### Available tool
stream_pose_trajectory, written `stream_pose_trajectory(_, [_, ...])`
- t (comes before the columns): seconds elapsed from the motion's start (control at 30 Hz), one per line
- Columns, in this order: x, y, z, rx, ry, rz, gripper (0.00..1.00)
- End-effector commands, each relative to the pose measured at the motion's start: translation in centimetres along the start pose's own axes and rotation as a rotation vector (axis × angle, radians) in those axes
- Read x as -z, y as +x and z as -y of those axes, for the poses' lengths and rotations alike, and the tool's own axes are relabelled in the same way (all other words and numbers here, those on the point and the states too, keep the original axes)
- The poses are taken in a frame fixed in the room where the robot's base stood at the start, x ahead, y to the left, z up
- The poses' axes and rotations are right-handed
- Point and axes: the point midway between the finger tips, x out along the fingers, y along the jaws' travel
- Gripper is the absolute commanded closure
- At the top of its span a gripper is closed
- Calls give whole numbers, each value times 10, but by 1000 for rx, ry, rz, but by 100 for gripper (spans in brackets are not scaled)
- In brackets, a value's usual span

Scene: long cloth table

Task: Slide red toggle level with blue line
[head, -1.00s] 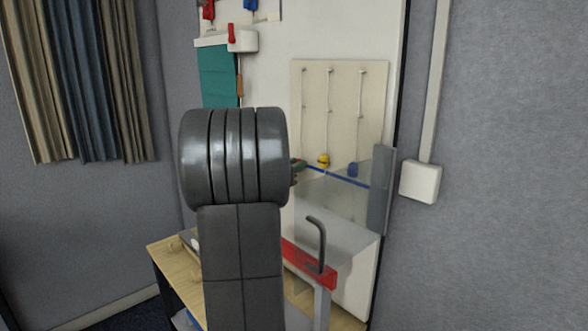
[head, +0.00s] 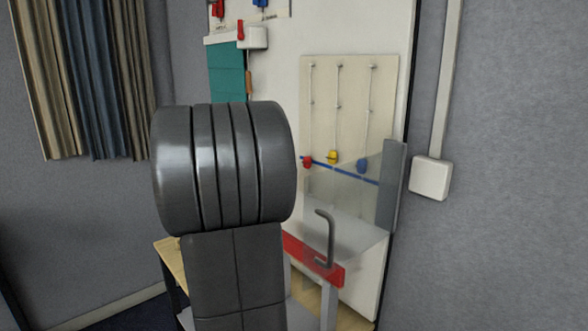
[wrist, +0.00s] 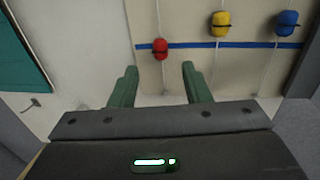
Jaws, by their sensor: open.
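The red toggle (head: 307,162) hangs on the leftmost cord of the cream panel (head: 350,85), at the left end of the blue line (head: 340,170). In the wrist view the red toggle (wrist: 160,48) overlaps the blue line (wrist: 190,45), its body reaching slightly below it. My gripper (wrist: 160,85) is open, its two green fingers below and either side of the red toggle, apart from it. In the head view my arm hides the gripper.
A yellow toggle (head: 332,157) and a blue toggle (head: 362,166) hang on the other cords. A clear shield with a grey side post (head: 390,185) stands before the panel's lower part. A red bar with a grey handle (head: 325,240) is below.

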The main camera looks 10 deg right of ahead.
Motion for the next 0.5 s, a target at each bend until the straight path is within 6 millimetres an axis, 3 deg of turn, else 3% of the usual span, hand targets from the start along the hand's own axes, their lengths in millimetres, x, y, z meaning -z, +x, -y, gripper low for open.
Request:
stream_pose_trajectory(0.2, [0,-35,-1,-3,1,1,57])
stream_pose_trajectory(0.5, [0,-48,0,1,-1,0,57])
